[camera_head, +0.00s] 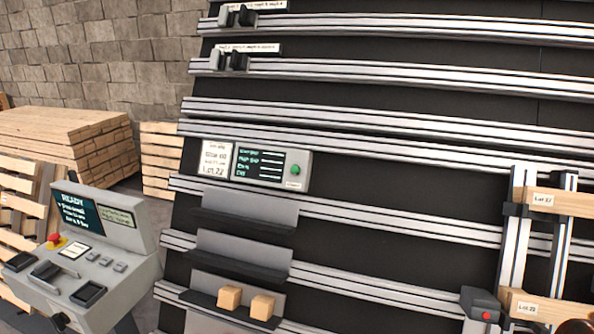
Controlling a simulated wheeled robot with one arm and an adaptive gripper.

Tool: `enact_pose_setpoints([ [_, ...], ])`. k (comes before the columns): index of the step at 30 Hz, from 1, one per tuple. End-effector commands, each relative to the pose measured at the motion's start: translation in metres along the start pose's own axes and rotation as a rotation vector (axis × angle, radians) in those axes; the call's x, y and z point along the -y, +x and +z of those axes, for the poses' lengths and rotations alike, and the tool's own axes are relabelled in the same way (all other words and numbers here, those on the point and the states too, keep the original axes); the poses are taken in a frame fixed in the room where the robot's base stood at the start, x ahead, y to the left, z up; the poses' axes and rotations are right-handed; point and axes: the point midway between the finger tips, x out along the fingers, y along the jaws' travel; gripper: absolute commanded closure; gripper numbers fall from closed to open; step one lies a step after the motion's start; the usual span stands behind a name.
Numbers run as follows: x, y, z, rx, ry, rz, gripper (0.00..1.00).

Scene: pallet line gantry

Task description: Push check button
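A grey panel box (272,166) is mounted on the rails of the black gantry, near the middle of the view. It has a dark screen with green text and a white label card on its left. A round green button (295,169) sits on the panel's right side, with a small white tag below it too small to read. I cannot tell for sure that this is the check button. My gripper is not in view, so its state and its distance from the panel are hidden.
A grey console (97,250) with a "READY" screen and a red knob (54,238) stands at the lower left. Shelves below the panel hold two wooden blocks (245,301). Wooden boards (552,201) and a box with a red button (481,305) are at the right.

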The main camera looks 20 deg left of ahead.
Motion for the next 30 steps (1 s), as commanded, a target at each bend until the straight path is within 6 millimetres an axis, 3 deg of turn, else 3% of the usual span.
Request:
enact_pose_setpoints([
  [7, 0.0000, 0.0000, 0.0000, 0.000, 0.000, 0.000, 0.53],
  [21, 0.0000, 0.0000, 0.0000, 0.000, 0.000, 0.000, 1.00],
  [30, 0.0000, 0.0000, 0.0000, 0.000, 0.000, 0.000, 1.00],
])
